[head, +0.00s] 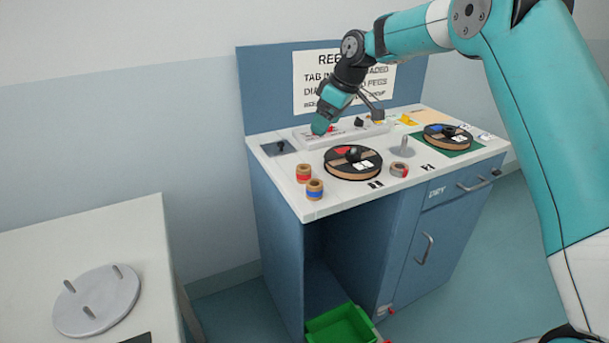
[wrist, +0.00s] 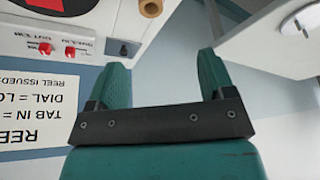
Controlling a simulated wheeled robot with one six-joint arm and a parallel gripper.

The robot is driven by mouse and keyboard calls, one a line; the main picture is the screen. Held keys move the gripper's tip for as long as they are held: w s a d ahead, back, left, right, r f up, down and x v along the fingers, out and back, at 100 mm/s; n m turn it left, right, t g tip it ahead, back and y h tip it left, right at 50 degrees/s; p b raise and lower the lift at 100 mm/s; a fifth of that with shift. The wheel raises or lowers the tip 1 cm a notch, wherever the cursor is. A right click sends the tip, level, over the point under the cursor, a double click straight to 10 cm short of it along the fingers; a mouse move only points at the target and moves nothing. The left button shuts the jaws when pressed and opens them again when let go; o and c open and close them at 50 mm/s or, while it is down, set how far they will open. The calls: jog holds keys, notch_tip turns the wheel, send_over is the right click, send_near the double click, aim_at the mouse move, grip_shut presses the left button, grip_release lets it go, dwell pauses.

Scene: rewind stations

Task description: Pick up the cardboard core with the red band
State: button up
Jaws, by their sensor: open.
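The cardboard core with the red band (head: 304,173) stands upright near the left front edge of the worktop, just behind a similar core with a blue band (head: 315,189). My gripper (head: 321,124) is above the back of the worktop, over the switch panel, apart from both cores. In the wrist view my gripper (wrist: 165,63) is open, with nothing between its fingers. A tan cardboard core (wrist: 151,8) is cut off at the top of that view; its band cannot be made out.
A grey peg (head: 404,146) and a second reel (head: 447,136) stand farther right. A white table (head: 120,235) holds a pegged disc (head: 97,300). A green bin (head: 341,326) sits low in front.

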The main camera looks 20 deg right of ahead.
aim_at(304, 169)
jog(key=p+x, duration=0.1)
jog(key=x, duration=0.5)
jog(key=w+p+x, duration=0.1)
jog(key=x, duration=0.5)
jog(key=d+p+x, duration=0.1)
jog(key=x, duration=0.5)
jog(key=shift+w+r, duration=0.1)
jog(key=shift+w, duration=0.1)
jog(key=c, duration=1)
